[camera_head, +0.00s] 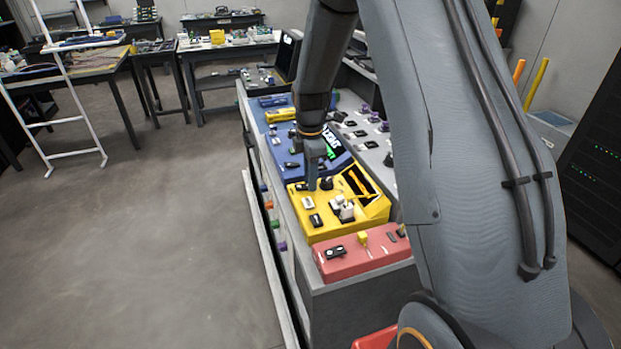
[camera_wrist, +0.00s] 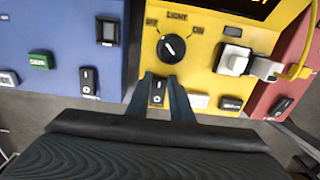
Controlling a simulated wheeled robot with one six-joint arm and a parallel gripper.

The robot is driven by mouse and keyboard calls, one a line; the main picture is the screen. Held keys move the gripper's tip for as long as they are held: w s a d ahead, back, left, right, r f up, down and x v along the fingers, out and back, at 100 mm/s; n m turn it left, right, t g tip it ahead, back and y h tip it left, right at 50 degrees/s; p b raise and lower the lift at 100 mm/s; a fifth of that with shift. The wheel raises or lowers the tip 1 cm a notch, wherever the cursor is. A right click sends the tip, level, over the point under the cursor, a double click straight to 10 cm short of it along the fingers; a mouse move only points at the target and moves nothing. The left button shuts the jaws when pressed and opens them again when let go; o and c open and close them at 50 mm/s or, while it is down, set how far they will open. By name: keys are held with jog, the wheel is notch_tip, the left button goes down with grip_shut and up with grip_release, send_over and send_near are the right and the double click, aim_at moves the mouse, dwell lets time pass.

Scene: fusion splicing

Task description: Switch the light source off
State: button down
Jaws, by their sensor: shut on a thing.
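The yellow unit (camera_wrist: 215,80) carries a round black knob (camera_wrist: 171,48) under the word LIGHT, with OFF at its left and ON at its right. The knob's white mark seems to slant up and left. Below the knob is a small black rocker switch (camera_wrist: 158,96). My gripper (camera_wrist: 160,77) has its two fingers at either side of this switch, shut on it. The fingertips lie just below the knob, which is in full view. In the head view my gripper (camera_head: 312,187) reaches down over the yellow unit (camera_head: 330,230), beside the dark knob (camera_head: 326,183).
A blue unit (camera_wrist: 60,45) with a green button (camera_wrist: 41,60) and its own rocker switch (camera_wrist: 88,82) is at the left. A red unit (camera_head: 362,258) is at the other side. White connectors (camera_wrist: 234,58) with a yellow cable sit right of the knob. Open floor (camera_head: 150,240) lies left.

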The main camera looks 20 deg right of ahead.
aim_at(300, 186)
jog(key=shift+a+r+h, duration=0.1)
jog(key=shift+a+h, duration=0.15)
jog(key=shift+h, duration=0.25)
jog(key=shift+a+r+h, duration=0.15)
jog(key=shift+a+h, duration=0.15)
jog(key=shift+h, duration=0.9)
jog(key=c, duration=1.6)
grip_release()
jog(key=shift+o, duration=0.2)
jog(key=shift+r, duration=0.1)
jog(key=b+v, duration=0.2)
jog(key=v, duration=0.5)
jog(key=shift+r, duration=0.35)
